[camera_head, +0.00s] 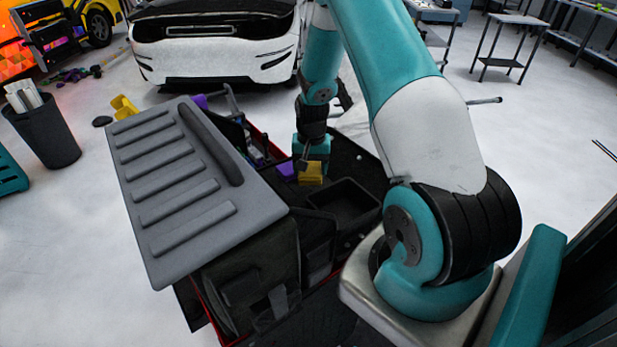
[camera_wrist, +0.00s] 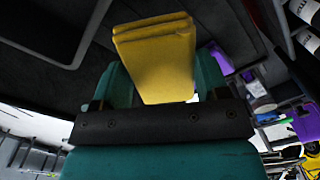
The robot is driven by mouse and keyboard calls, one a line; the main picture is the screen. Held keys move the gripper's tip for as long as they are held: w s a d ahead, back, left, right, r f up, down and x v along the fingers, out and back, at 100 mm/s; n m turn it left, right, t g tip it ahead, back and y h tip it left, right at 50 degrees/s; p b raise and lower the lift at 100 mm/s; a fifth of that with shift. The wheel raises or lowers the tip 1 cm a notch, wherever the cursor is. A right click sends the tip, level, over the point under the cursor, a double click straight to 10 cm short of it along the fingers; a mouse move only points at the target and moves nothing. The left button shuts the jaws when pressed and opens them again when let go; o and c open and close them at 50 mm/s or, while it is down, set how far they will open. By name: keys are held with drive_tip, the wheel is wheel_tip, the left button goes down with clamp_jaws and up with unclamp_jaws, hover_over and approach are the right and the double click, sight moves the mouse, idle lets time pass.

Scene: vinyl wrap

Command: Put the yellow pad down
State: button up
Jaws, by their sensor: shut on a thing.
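The yellow pad (camera_head: 311,173) is held at the tip of my gripper (camera_head: 305,163), over the dark work area of the cart. In the wrist view the yellow pad (camera_wrist: 158,62) sits between the two teal fingers of my gripper (camera_wrist: 160,88), which is shut on it. The pad's far end is close to a dark surface. I cannot tell whether it touches that surface. A purple item (camera_head: 286,169) is just left of the pad; a purple piece also shows in the wrist view (camera_wrist: 222,62).
The cart has a grey ribbed lid (camera_head: 180,165) at left and a dark recessed tray (camera_head: 345,200) near the pad. Bottles (camera_wrist: 303,15) and tools stand at the right in the wrist view. A white car (camera_head: 215,45) is behind; a dark bin (camera_head: 43,130) stands at left.

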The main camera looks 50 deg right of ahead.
sight(311, 192)
wheel_tip(311, 192, down, 5)
drive_tip(key=shift+r+p, duration=0.1)
drive_tip(key=shift+p, duration=0.4)
drive_tip(key=shift+f, duration=0.2)
drive_tip(key=shift+f, duration=0.1)
drive_tip(key=shift+f+b, duration=0.25)
drive_tip(key=shift+b, duration=0.1)
drive_tip(key=o, duration=1.2)
drive_tip(key=shift+s+d, duration=0.1)
